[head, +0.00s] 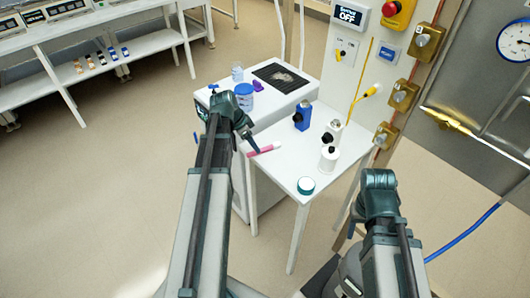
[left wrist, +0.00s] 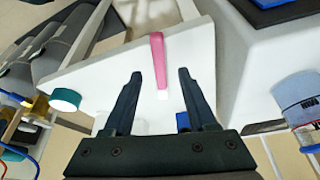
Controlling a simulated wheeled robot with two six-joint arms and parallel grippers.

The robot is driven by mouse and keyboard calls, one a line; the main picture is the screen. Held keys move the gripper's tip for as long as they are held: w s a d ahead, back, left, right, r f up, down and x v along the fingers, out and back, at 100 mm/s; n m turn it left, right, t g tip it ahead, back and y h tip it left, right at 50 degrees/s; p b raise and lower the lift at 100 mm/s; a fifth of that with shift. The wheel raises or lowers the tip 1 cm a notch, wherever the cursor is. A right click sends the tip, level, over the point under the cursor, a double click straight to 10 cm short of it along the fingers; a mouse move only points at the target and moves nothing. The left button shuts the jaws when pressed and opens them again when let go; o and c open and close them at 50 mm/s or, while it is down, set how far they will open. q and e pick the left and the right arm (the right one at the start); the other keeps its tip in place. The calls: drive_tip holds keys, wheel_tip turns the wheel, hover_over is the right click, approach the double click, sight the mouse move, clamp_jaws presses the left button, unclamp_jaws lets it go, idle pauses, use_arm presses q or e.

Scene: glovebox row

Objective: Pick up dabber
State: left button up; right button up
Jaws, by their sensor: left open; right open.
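A slim pink stick with a white end, which I take for the dabber (head: 263,150), lies on the left edge of the white table (head: 305,186). In the left wrist view the dabber (left wrist: 158,58) lies lengthwise, its white end toward me between the fingertips. My left gripper (head: 248,140) is at its left end in the head view. In the left wrist view this gripper (left wrist: 160,76) is open, one finger on each side, with no visible contact. My right arm shows at the lower right of the head view, but its gripper fingers do not.
The table's front left is bare.

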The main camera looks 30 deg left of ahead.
sight(264, 150)
use_arm(q)
drive_tip(key=b+x, duration=0.2)
drive_tip(key=x, duration=0.2)
drive_tip(key=shift+b, duration=0.4)
drive_tip(key=shift+r, duration=0.1)
clamp_jaws()
